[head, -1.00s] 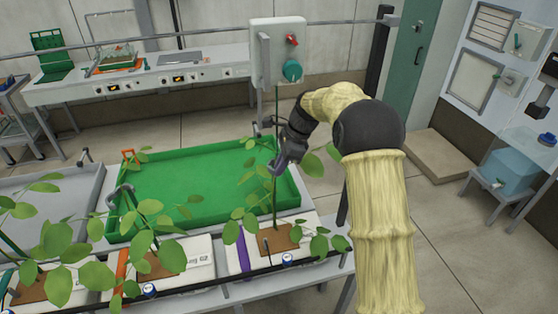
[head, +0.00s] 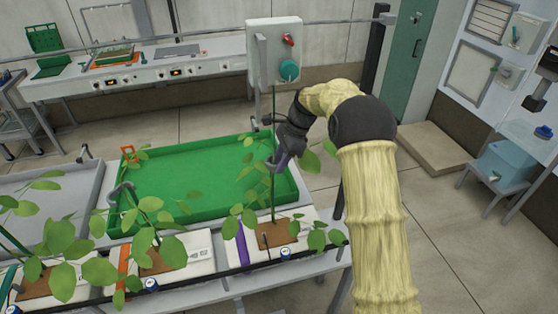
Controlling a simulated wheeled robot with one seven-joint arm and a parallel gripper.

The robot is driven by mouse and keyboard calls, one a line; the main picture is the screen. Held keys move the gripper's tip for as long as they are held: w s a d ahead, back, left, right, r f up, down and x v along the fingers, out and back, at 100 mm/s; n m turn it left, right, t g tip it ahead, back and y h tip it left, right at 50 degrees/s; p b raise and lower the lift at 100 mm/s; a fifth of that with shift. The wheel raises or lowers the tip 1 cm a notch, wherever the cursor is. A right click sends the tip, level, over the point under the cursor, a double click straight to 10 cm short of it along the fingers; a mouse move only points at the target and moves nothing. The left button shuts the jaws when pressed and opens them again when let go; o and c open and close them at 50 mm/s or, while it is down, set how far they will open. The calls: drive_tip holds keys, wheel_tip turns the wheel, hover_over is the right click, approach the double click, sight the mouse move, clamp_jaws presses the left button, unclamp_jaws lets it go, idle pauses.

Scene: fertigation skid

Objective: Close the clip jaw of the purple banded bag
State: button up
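The purple banded bag is a white grow bag with a purple band (head: 241,246) at its left end, at the front of the bench. A brown opening (head: 285,232) on its top holds a plant with a tall thin stem (head: 273,190). My gripper (head: 279,160) is at this stem, above the bag and over the right end of the green tray. A small purplish part shows at the fingertips. I cannot tell whether it is the clip jaw or part of my gripper. The fingers are dark and small, so their opening is unclear.
The green tray (head: 180,190) lies behind the bag. An orange banded bag (head: 200,252) with a leafy plant stands to the left. Open floor lies right of the bench.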

drive_tip(key=shift+a+r, duration=0.1)
drive_tip(key=b+v, duration=0.1)
drive_tip(key=v, duration=0.6)
drive_tip(key=shift+r+b, duration=0.15)
drive_tip(key=shift+b, duration=0.25)
drive_tip(key=s+d+f+n+t+h, duration=0.1)
drive_tip(key=s+d+n, duration=0.3)
drive_tip(key=s, duration=0.5)
drive_tip(key=s+d+f+n+t+h, duration=0.1)
drive_tip(key=s+d+f+n, duration=0.3)
drive_tip(key=s, duration=0.6)
drive_tip(key=s+d+f+n+t+h, duration=0.1)
drive_tip(key=s+d+n, duration=0.4)
drive_tip(key=s, duration=0.5)
drive_tip(key=shift+f+n+t+h, duration=0.4)
drive_tip(key=shift+f+n+h, duration=0.2)
drive_tip(key=shift+f+n, duration=0.15)
drive_tip(key=shift+s, duration=0.1)
